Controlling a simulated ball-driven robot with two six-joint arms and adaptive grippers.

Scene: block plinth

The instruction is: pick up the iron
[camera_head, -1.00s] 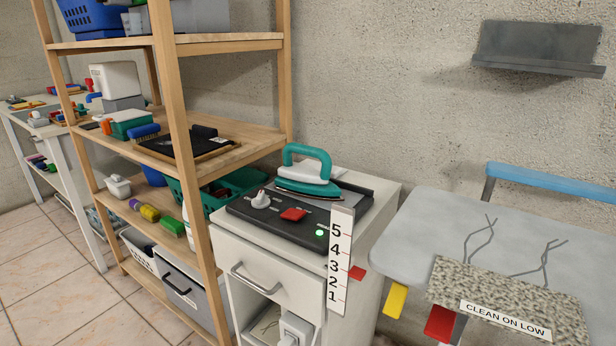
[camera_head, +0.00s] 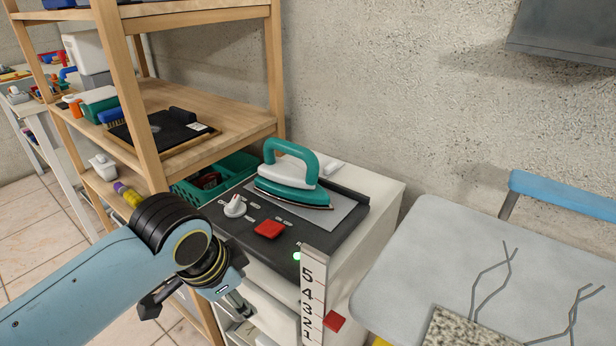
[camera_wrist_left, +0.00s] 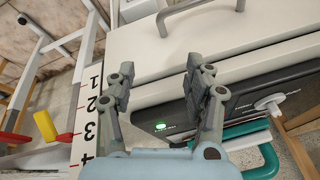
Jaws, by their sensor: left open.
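The iron (camera_head: 290,185) has a teal handle, a white upper body and a teal lower part. It stands on the grey plate of a black control unit (camera_head: 335,222) on a white cabinet. My left gripper (camera_head: 196,302) is low in front of the cabinet, in front of and below the iron, apart from it. In the left wrist view my left gripper (camera_wrist_left: 160,75) has its two fingers spread with nothing between them. Part of the iron (camera_wrist_left: 266,160) shows there at the lower right. My right gripper is in neither view.
A numbered white strip (camera_head: 313,292) stands at the cabinet's front corner. The unit carries a red button (camera_head: 269,229) and a white knob (camera_head: 235,206). A wooden shelf (camera_head: 205,129) stands left. The space above the iron is clear.

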